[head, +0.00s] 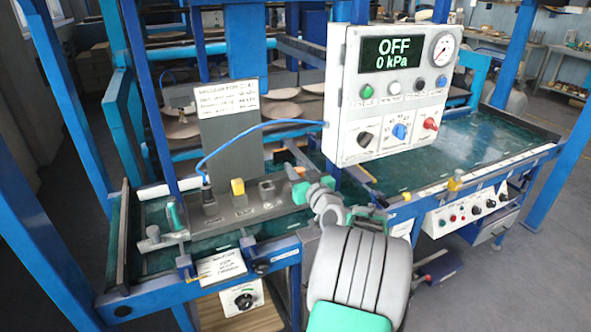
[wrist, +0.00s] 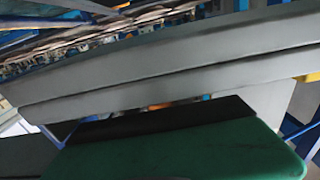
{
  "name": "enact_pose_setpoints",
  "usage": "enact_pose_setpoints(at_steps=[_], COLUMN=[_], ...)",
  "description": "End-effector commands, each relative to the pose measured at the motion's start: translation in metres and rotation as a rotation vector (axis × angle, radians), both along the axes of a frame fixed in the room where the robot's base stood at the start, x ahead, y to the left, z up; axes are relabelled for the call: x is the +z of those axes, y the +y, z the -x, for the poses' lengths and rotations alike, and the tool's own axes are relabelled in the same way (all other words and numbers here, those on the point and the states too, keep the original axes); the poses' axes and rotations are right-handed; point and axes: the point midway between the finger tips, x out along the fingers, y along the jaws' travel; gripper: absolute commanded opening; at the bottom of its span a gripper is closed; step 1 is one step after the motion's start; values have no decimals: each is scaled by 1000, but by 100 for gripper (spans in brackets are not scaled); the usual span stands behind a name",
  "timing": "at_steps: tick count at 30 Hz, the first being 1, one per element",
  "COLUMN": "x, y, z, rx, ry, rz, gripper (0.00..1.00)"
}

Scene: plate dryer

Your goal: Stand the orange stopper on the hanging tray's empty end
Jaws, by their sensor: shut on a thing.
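My gripper (head: 299,186) is at the end of my arm, near the right end of the grey strip of holders at the bench front. I cannot tell which part is the hanging tray. In the wrist view, grey bars and a green block fill most of the picture, hiding the fingertips.
A white control box (head: 387,95) reads OFF, 0 kPa, and stands above the bench to the right. A blue cable (head: 245,132) runs from it to a black plug. A green handle (head: 175,214) is at the left. The green bench top (head: 440,150) is mostly clear.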

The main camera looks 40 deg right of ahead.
Motion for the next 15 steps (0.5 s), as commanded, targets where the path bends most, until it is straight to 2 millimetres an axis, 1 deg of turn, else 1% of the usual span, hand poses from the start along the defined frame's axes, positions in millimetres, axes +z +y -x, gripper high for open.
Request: enact_pose_setpoints(at_steps=[15], x=[-17], y=[1], z=[0], rx=[0], ry=[7], rz=[-9], gripper=[0])
